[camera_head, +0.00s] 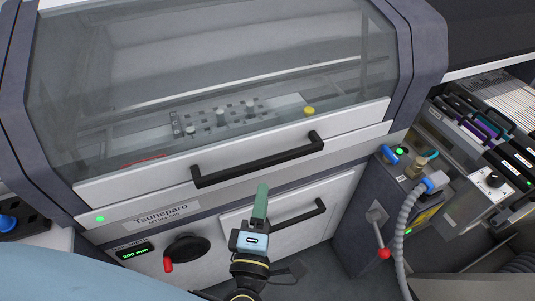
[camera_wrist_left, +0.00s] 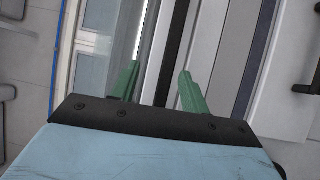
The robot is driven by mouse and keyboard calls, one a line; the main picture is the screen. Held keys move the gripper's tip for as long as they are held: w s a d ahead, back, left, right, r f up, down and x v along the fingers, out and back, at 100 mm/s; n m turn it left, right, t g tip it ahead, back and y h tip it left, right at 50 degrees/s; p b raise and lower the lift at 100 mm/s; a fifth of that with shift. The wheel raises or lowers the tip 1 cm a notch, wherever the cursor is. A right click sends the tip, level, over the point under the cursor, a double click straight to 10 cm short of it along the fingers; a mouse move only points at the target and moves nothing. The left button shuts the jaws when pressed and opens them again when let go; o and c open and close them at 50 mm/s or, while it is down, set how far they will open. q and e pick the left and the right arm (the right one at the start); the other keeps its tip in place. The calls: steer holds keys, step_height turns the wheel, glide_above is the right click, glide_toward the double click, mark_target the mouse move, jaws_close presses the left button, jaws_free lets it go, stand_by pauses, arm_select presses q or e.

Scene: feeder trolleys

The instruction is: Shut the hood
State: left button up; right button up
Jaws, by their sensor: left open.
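The hood (camera_head: 235,65) is a clear window in a grey frame with a white lower bar. A long black handle (camera_head: 257,160) is fixed to that bar. The hood is down over the machine's work area, and its bar lies along the white front with no clear gap showing. My left gripper (camera_head: 262,190) has green fingers and is just below the hood handle in the head view, apart from it. In the left wrist view the two fingers (camera_wrist_left: 158,72) are spread with nothing held between them. My right gripper is not in view.
Below the hood are a drawer with a black handle (camera_head: 290,214), a black knob with a red grip (camera_head: 186,249) and a green display (camera_head: 134,253). At right stand a red-tipped lever (camera_head: 383,252), a grey hose (camera_head: 405,215) and a feeder rack (camera_head: 500,150).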

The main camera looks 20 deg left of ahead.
mark_target(263, 167)
arm_select(q)
steer(key=w+a, duration=0.1)
steer(key=w, duration=0.2)
steer(key=w+a+f+n+g+y+p, duration=0.1)
steer(key=w, duration=0.3)
steer(key=w+a+y, duration=0.1)
steer(key=w+a, duration=0.1)
steer(key=w, duration=0.1)
steer(key=shift+w+f+n+g, duration=0.15)
steer(key=shift+w+n+g, duration=0.15)
steer(key=shift+w+n, duration=0.1)
steer(key=shift+c, duration=0.4)
jaws_close()
